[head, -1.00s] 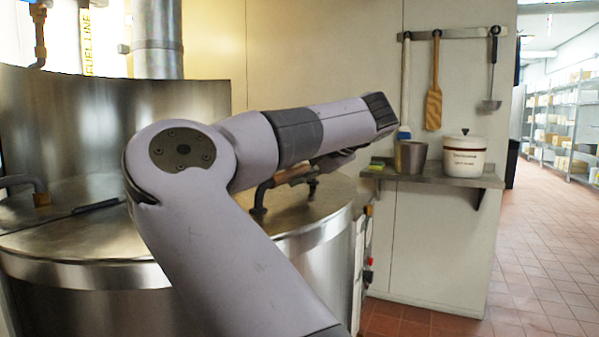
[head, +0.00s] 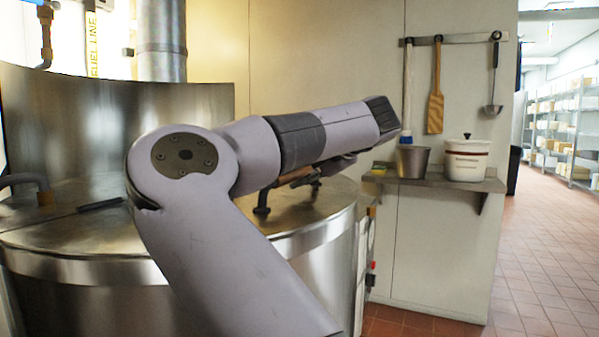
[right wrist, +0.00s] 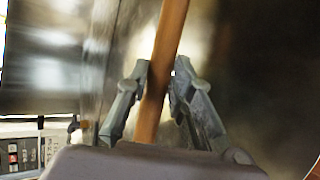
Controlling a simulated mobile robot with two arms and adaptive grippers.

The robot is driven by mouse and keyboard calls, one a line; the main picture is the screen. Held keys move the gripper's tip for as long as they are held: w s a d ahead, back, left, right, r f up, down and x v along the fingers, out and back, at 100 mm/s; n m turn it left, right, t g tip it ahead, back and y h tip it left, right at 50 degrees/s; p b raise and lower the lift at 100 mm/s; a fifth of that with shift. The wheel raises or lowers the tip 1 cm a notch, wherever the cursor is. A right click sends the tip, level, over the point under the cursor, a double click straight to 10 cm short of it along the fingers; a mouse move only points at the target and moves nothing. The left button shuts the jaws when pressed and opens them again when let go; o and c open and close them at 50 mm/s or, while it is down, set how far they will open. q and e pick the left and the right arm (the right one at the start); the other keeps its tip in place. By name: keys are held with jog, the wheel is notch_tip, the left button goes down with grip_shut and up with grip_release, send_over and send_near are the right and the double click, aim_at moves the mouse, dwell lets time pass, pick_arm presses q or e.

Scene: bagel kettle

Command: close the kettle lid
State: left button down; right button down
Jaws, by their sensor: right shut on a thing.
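The kettle (head: 90,293) is a large steel drum at the left of the head view. Its steel lid (head: 325,205) looks flat on the rim, partly hidden behind my right arm. The lid's wooden bar handle (head: 296,178) stands on dark posts and shows just below my wrist. In the right wrist view the brown handle (right wrist: 166,45) runs between the two fingers of my right gripper (right wrist: 160,80), which is shut on it. In the head view the fingers are mostly hidden by my arm. My left gripper is not in view.
A curved steel back panel (head: 120,125) rises behind the lid, with a flue pipe (head: 161,40) behind it. A wall shelf (head: 440,183) right of the kettle holds a metal cup (head: 412,160) and a white crock (head: 467,161). Tiled floor (head: 545,250) is clear at right.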

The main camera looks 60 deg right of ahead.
jog(key=c, duration=1.5)
grip_release()
jog(key=shift+s+a+f, duration=0.15)
jog(key=shift+s+f, duration=0.05)
jog(key=shift+f, duration=0.7)
jog(key=shift+o, duration=0.4)
jog(key=shift+r, duration=0.15)
jog(key=shift+s+r, duration=0.25)
jog(key=shift+s, duration=0.1)
jog(key=v, duration=1.1)
jog(key=shift+r, duration=0.25)
jog(key=shift+a+f, duration=0.1)
